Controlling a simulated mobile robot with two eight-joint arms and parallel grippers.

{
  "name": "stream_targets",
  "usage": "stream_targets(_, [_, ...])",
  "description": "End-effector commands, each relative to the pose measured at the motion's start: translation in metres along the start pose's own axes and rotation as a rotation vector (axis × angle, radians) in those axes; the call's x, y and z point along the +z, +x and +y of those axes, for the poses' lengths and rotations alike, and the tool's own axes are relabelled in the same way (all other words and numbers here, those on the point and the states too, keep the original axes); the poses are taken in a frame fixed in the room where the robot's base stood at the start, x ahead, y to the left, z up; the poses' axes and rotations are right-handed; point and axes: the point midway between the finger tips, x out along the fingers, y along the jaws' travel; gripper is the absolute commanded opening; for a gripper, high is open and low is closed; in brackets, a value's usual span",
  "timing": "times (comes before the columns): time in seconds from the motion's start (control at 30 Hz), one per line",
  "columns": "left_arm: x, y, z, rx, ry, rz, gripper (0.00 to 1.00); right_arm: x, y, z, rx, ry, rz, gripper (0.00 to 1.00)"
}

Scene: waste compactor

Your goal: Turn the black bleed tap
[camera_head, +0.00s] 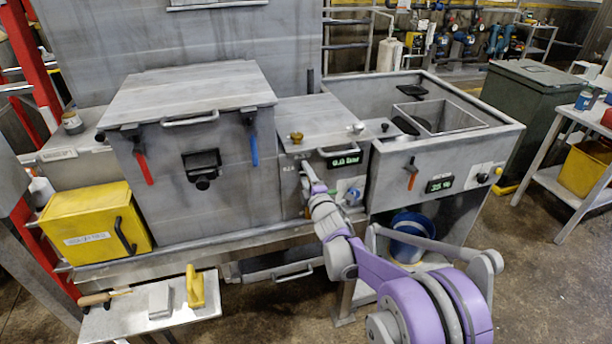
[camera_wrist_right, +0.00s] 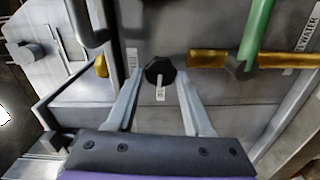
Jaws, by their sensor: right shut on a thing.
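The black bleed tap (camera_wrist_right: 160,70) is a dark, many-sided knob with a pale mark just below it, in the upper middle of the right wrist view. The fingers of my right gripper (camera_wrist_right: 160,84) lie on either side of it, shut on it. In the head view my right gripper (camera_head: 308,178) is at the grey front panel, below the pressure display (camera_head: 345,160). There the arm and gripper hide the tap. How far the tap is turned cannot be told. My left gripper is in neither view.
A green-handled lever (camera_wrist_right: 257,35) and a brass pipe (camera_wrist_right: 209,59) are close right of the tap in the wrist view. A black handle (camera_wrist_right: 88,25) is at upper left. In the head view a blue knob (camera_head: 352,196) is right of my gripper, and a blue lever (camera_head: 253,148) left.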

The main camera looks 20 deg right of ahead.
Motion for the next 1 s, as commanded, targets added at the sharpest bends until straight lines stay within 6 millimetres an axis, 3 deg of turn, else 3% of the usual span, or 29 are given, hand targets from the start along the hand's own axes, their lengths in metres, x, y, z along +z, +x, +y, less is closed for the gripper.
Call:
stream_targets(0.13, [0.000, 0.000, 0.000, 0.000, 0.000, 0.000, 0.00, 0.000, 0.000, 0.000, 0.000, 0.001, 0.000, 0.00])
stream_targets(0.17, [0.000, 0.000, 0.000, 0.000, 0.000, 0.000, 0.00, 0.000, 0.000, 0.000, 0.000, 0.001, 0.000, 0.54])
stream_targets(0.3, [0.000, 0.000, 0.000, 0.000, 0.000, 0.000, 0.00, 0.000, 0.000, 0.000, 0.000, 0.001, 0.000, 0.79])
stream_targets(0.67, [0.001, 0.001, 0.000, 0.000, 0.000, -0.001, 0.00, 0.000, -0.004, 0.000, 0.000, 0.001, 0.000, 0.80])
stream_targets(0.77, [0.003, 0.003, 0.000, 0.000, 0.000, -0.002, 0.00, 0.000, -0.016, -0.001, 0.000, 0.001, 0.000, 0.80])
stream_targets(1.0, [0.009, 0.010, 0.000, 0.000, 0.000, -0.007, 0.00, 0.000, -0.065, -0.001, 0.000, 0.001, 0.000, 0.80])
